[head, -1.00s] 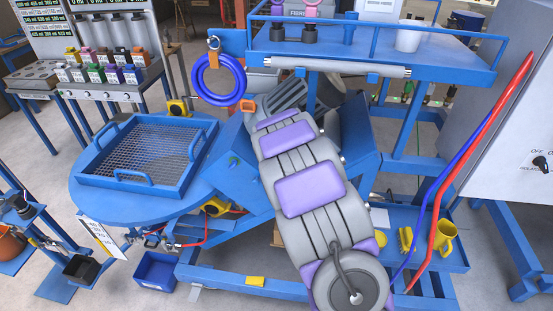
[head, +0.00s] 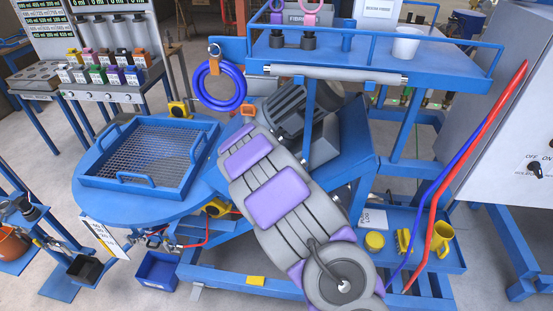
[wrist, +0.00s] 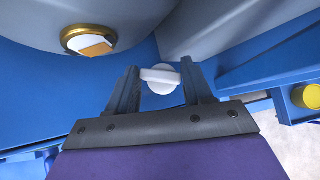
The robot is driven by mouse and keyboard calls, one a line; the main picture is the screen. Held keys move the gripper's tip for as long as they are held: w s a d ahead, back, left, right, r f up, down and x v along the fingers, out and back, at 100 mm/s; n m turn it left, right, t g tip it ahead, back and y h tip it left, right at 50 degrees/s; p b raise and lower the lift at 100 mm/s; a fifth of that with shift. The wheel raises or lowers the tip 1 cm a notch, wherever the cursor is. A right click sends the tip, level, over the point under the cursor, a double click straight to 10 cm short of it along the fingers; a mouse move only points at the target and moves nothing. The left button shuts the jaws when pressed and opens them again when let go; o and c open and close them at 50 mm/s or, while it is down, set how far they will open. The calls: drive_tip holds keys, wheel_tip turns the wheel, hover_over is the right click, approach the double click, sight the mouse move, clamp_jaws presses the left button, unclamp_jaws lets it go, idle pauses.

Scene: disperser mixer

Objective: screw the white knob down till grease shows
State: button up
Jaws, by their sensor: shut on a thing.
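The white knob (wrist: 160,79) shows in the wrist view as a round cap with a raised bar across it, in front of a blue surface. My gripper (wrist: 160,76) has one dark finger on each side of it and is shut on it. The shaft under the knob is hidden, and I see no grease. In the head view my arm covers the knob and gripper.
A brass-rimmed round fitting (wrist: 90,39) sits on the grey housing, close to the left finger. A grey motor (head: 290,108) is beside my arm. A blue mesh tray (head: 150,153) lies left, a blue hose coil (head: 219,86) hangs behind, and a shelf (head: 380,45) stands at back right.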

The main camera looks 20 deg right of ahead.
drive_tip(key=m+g+p, duration=0.1)
drive_tip(key=m+g+h+p, duration=0.1)
drive_tip(key=m+p, duration=0.1)
drive_tip(key=m+g+h+p, duration=0.1)
drive_tip(key=m+p, duration=0.1)
drive_tip(key=shift+w+a+r, duration=0.25)
drive_tip(key=shift+w+r, duration=0.05)
drive_tip(key=shift+w, duration=0.1)
drive_tip(key=m+g+h+p, duration=0.1)
drive_tip(key=m+g+p, duration=0.1)
drive_tip(key=m, duration=0.1)
drive_tip(key=shift+w+f, duration=0.1)
drive_tip(key=shift+w+m+g+p, duration=0.1)
drive_tip(key=shift+m+g+p, duration=0.85)
drive_tip(key=shift+m+g, duration=0.4)
drive_tip(key=shift+m, duration=0.35)
drive_tip(key=o, duration=1)
drive_tip(key=shift+f, duration=0.1)
